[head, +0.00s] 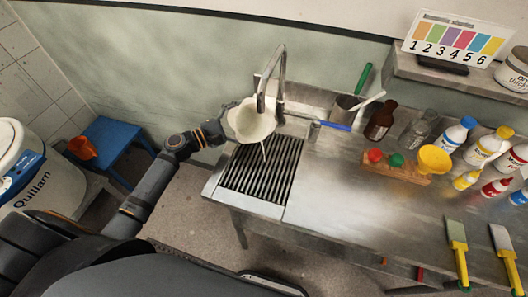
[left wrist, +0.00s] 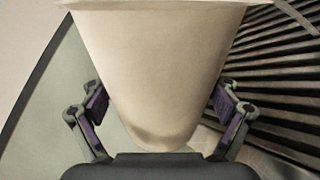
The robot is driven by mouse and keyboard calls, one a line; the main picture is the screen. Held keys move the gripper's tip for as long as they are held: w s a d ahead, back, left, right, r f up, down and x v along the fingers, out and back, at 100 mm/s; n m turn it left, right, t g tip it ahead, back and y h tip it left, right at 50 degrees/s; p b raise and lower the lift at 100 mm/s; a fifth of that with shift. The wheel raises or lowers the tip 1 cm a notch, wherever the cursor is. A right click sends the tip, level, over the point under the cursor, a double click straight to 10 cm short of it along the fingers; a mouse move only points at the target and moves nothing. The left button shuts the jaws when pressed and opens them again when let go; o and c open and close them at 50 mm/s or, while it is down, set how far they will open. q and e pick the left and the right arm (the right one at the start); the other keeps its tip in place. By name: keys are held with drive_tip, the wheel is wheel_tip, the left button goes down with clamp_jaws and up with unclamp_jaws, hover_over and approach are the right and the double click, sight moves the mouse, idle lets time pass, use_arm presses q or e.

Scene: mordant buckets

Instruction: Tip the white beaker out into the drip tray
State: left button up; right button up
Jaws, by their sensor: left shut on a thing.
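The white beaker (head: 247,124) is held above the back left part of the drip tray (head: 234,180), a dark slatted grating at the left end of the steel counter. The beaker looks tilted, with its wide mouth toward the head camera. A thin pale streak (head: 264,153) shows below its lip over the slats; I cannot tell whether it is liquid. My left gripper (head: 232,112) is shut on the beaker. In the left wrist view the beaker (left wrist: 160,75) fills the space between the finger pads, with the tray slats (left wrist: 270,90) to the right. My right gripper is not in view.
A curved steel tap (head: 281,70) stands close to the beaker. Brushes (head: 457,245) lie at the front right. The counter's middle is clear.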

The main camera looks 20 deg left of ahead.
use_arm(q)
drive_tip(key=shift+m+b, duration=0.65)
drive_tip(key=shift+m, duration=0.25)
idle(2.2)
drive_tip(key=shift+s+d+r+m, duration=0.2)
drive_tip(key=shift+r+m, duration=0.45)
drive_tip(key=shift+m, duration=0.15)
idle(2.3)
drive_tip(key=shift+s+d+r+m+p, duration=0.3)
drive_tip(key=shift+s+d+r+m, duration=0.15)
drive_tip(key=shift+m, duration=0.25)
drive_tip(key=shift+c, duration=0.2)
idle(0.9)
